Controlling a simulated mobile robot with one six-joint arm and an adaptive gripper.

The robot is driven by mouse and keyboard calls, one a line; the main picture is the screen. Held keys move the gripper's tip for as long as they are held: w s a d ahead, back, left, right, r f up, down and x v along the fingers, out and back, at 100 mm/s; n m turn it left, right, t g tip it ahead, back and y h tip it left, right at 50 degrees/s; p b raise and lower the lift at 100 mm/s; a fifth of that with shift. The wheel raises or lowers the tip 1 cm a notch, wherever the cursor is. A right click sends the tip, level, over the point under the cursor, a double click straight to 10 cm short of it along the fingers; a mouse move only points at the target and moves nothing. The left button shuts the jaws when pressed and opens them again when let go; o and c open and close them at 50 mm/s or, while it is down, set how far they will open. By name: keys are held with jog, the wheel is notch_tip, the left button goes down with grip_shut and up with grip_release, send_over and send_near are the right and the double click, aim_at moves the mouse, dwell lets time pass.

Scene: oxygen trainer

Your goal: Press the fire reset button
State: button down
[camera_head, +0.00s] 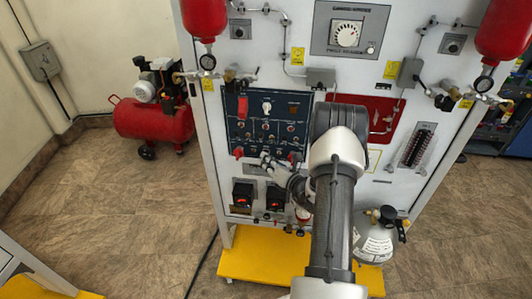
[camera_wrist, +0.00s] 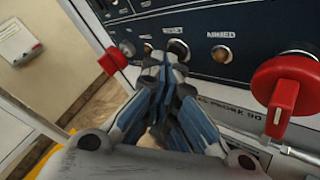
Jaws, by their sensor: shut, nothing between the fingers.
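A dark blue control panel (camera_head: 250,127) sits on the trainer's white front board. In the wrist view a round dark button labelled RESET (camera_wrist: 178,47) is on this panel (camera_wrist: 262,25), just beyond my fingertips. My gripper (camera_wrist: 168,62) is shut and empty, its tips pointing at the panel just below that button. The tips overlap the button's lower edge in the picture; I cannot tell whether they touch it. In the head view my gripper (camera_head: 267,160) is at the panel's lower edge, and the button is too small to make out.
A large red knob (camera_wrist: 285,88) stands out right of my gripper, and a smaller red knob (camera_wrist: 113,61) left. An amber ARMED lamp (camera_wrist: 221,54) is right of RESET. In the head view two black display boxes (camera_head: 242,194) are below, and a grey gas bottle (camera_head: 378,236) stands lower right.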

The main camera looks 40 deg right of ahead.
jog(key=shift+s+a, duration=0.35)
jog(key=shift+a, duration=0.05)
jog(key=s+a+p, duration=0.1)
jog(key=s+a, duration=0.2)
jog(key=shift+s+a, duration=0.15)
jog(key=shift+a, duration=0.25)
dwell(0.8)
